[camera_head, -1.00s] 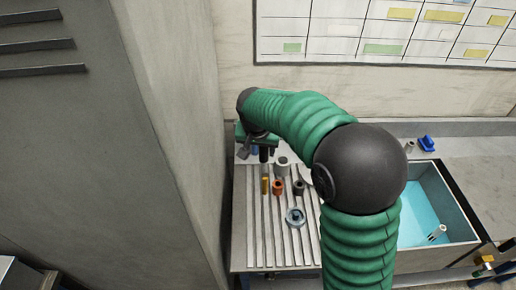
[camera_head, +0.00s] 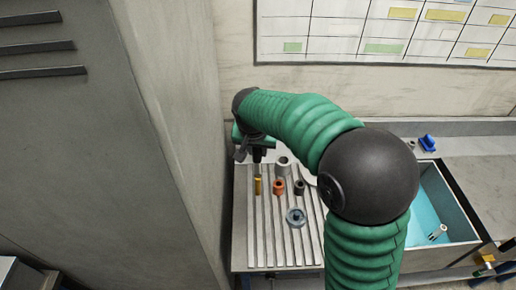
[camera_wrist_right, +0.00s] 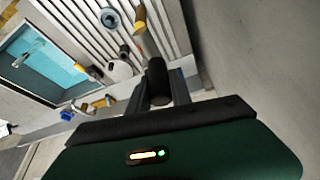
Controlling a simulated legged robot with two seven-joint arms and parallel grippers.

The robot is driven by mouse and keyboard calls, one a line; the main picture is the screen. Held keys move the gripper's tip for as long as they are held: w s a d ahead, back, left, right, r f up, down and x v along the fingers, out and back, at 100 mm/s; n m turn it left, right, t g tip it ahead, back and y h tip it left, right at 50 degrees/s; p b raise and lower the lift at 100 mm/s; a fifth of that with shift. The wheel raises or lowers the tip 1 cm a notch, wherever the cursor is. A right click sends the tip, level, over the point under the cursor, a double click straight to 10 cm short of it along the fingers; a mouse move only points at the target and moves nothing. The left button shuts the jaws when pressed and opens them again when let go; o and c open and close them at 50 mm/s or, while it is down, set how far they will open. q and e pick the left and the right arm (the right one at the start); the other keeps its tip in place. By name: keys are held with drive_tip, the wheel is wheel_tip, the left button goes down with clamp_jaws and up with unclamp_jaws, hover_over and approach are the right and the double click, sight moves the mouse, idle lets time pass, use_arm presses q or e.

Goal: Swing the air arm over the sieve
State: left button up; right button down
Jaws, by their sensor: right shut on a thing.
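My right gripper (camera_head: 254,146) is at the far left of the ribbed board, partly hidden by my green arm. In the right wrist view it is shut on a black cylindrical grip (camera_wrist_right: 157,80). A brass-coloured end piece (camera_head: 258,185) extends from this grip toward the board; I take it for part of the air arm, whose full shape I cannot make out. A blue-grey ring (camera_head: 297,217), possibly the sieve, lies to its right and nearer the front; it also shows in the right wrist view (camera_wrist_right: 110,19). The two are apart. My left gripper is out of view.
An orange ring piece (camera_head: 278,187), a dark piece (camera_head: 299,187) and a grey cylinder (camera_head: 283,163) stand on the ribbed board (camera_head: 263,245). A sink (camera_head: 462,229) with blue water lies right. A tall grey cabinet wall (camera_head: 165,150) stands close on the left.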

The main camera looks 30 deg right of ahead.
drive_tip(key=shift+w+d+r, duration=0.1)
idle(0.6)
drive_tip(key=shift+d, duration=0.15)
drive_tip(key=s+d, duration=0.4)
drive_tip(key=d, duration=0.8)
drive_tip(key=shift+s+d, duration=0.2)
drive_tip(key=shift+a, duration=0.1)
drive_tip(key=c, duration=1.5)
unclamp_jaws()
drive_tip(key=shift+a, duration=0.1)
drive_tip(key=o, duration=0.3)
drive_tip(key=shift+w, duration=0.15)
drive_tip(key=shift+o, duration=0.2)
